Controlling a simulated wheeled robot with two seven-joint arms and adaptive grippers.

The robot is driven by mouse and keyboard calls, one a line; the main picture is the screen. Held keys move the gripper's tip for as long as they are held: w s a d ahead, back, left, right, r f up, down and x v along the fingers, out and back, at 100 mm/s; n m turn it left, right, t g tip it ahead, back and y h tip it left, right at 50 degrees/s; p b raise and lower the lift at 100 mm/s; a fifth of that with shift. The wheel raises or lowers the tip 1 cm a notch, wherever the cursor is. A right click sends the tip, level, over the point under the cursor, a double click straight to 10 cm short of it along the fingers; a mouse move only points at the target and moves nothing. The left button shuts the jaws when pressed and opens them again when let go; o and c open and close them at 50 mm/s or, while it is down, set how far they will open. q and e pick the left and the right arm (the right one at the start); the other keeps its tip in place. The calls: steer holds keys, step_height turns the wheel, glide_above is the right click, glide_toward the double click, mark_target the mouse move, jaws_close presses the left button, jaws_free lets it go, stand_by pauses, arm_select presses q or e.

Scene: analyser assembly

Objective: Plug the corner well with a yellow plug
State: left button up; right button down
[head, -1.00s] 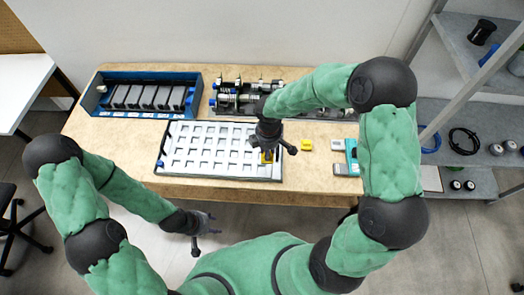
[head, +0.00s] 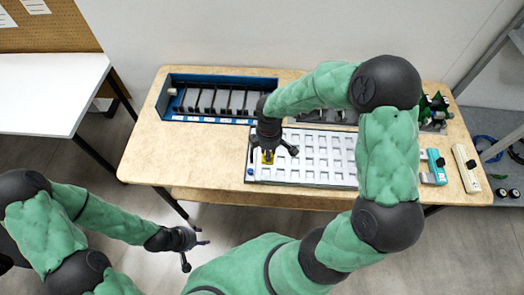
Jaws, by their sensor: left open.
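The white well plate (head: 325,180) lies on the table with rows of square wells; my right arm hides part of its right side. My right gripper (head: 270,155) is over the plate's left end. It is shut on a yellow plug (head: 268,158), which shows between its fingers. I cannot tell whether the plug touches the plate or is above it. My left gripper (head: 192,245) is open and empty, low in front of the table and off to the left, away from the plate.
A blue rack (head: 165,98) with upright grey modules stands at the table's back left. A teal device (head: 436,166) and a cream device (head: 466,168) lie at the right. The table's left part (head: 170,155) is clear. A white side table (head: 45,90) stands further left.

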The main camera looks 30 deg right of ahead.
steer(key=shift+w+a, duration=0.15)
steer(key=shift+a, duration=0.2)
steer(key=shift+d+f+b, duration=0.15)
steer(key=shift+f+b, duration=0.2)
steer(key=shift+f, duration=0.05)
steer(key=shift+f+b, duration=0.4)
steer(key=shift+f, duration=0.05)
arm_select(q)
step_height(320, 180, down, 8)
steer(key=b, duration=0.6)
steer(key=shift+w+a, duration=0.15)
steer(key=shift+a, duration=0.15)
arm_select(e)
steer(key=shift+f, duration=4.05)
arm_select(q)
steer(key=shift+f+b, duration=0.15)
steer(key=shift+b, duration=0.3)
arm_select(e)
steer(key=shift+f, duration=0.3)
steer(key=c, duration=0.9)
jaws_free()
arm_select(q)
steer(key=shift+r+p, duration=1.85)
arm_select(e)
steer(key=shift+r, duration=2.15)
